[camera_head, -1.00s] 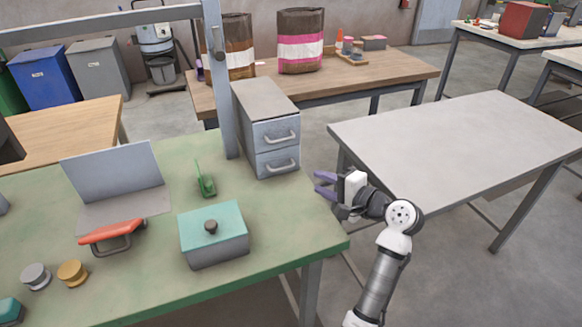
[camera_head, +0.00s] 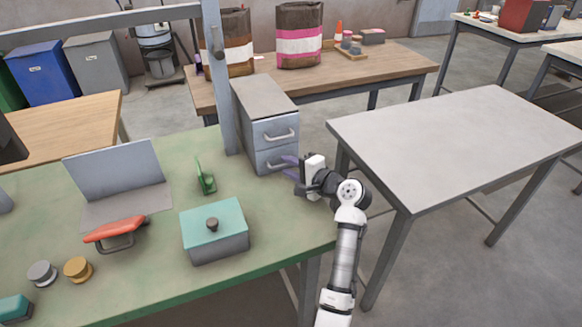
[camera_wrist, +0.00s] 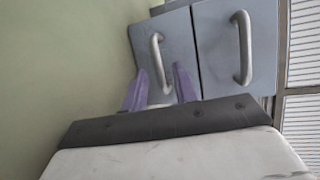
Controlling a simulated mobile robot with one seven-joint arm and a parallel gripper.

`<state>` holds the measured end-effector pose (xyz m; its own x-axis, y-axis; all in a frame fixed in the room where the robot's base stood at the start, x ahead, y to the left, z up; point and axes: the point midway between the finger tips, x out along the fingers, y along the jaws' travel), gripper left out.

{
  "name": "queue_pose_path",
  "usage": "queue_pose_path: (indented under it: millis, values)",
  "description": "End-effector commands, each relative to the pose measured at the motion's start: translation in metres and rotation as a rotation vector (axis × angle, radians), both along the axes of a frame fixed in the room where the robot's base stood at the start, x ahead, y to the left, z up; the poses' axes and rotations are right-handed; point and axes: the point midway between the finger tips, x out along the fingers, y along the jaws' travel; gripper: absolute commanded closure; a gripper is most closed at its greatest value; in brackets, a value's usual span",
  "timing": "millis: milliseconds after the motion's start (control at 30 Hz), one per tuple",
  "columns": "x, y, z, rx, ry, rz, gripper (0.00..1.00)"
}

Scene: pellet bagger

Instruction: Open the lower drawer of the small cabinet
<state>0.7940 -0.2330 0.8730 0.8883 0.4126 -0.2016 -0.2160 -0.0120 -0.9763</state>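The small grey cabinet (camera_head: 262,105) stands on the green bench, with two drawers, both shut. The lower drawer (camera_head: 262,165) is partly hidden by my gripper in the head view. Its bar handle (camera_wrist: 160,60) shows in the wrist view, left of the upper drawer's handle (camera_wrist: 243,48). My gripper (camera_head: 289,164) is open in front of the lower drawer. In the wrist view, its purple fingers (camera_wrist: 160,67) stand one on each side of the lower handle. I cannot tell whether the fingers reach past the bar or touch it.
A teal-lidded box (camera_head: 214,232), a green upright piece (camera_head: 205,177) and a grey post (camera_head: 217,80) stand on the green bench (camera_head: 150,285). A bare grey table (camera_head: 455,135) is at the right. Free floor lies between it and the bench.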

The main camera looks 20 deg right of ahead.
Motion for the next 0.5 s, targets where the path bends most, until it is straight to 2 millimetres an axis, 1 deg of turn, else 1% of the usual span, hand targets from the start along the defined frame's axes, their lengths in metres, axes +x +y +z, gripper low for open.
queue_pose_path:
  millis: [33, 200, 500]
  values:
    - [-0.0002, -0.0001, 0.0001, 0.0, 0.0, 0.0, 0.78]
    - [-0.0002, -0.0001, 0.0002, 0.0, 0.0, 0.0, 1.0]
    - [-0.0005, -0.0002, 0.0001, 0.0, 0.0, 0.0, 1.0]
